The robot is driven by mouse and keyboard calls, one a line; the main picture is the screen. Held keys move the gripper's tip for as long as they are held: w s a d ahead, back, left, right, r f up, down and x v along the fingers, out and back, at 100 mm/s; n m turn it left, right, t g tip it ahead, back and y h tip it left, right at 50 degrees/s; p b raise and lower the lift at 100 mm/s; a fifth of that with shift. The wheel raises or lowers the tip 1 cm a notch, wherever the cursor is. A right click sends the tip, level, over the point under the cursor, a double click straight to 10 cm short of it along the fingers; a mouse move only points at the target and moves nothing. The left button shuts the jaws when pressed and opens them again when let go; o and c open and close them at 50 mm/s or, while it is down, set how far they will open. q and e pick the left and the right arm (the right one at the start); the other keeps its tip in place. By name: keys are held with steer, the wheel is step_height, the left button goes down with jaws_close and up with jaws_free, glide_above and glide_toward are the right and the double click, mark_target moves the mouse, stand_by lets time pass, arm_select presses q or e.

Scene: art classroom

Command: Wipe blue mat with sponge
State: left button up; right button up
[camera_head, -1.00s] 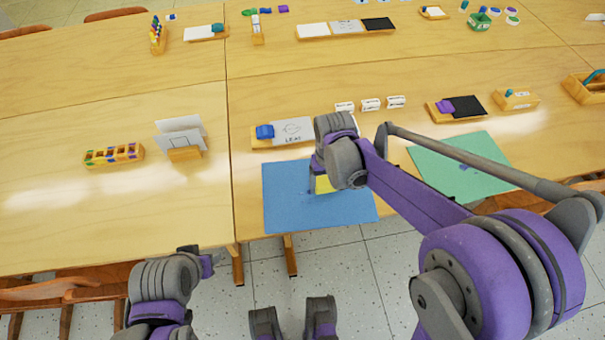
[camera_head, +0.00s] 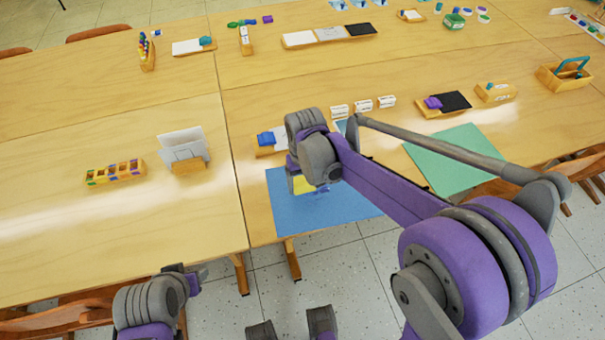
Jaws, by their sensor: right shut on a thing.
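The blue mat (camera_head: 345,212) lies flat near the front edge of the table. A yellow sponge (camera_head: 303,185) shows at the upper left part of the mat, partly hidden by my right wrist. My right gripper (camera_head: 299,181) is shut on the sponge and points down at the mat; its fingers are mostly hidden. A small darker blue patch (camera_head: 322,191) shows on the mat just right of the sponge. I cannot tell whether the sponge touches the mat. My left gripper (camera_head: 190,277) is low at the bottom left, away from the mat; its jaws are not clear.
A green mat (camera_head: 455,160) lies to the right. A card holder (camera_head: 183,148) and a wooden crayon box (camera_head: 115,172) stand left. The table front there is clear.

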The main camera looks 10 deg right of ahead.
steer(key=shift+d+r, duration=0.15)
steer(key=shift+r, duration=0.45)
steer(key=shift+r+p, duration=1.65)
steer(key=shift+r, duration=0.45)
steer(key=shift+w+f, duration=0.1)
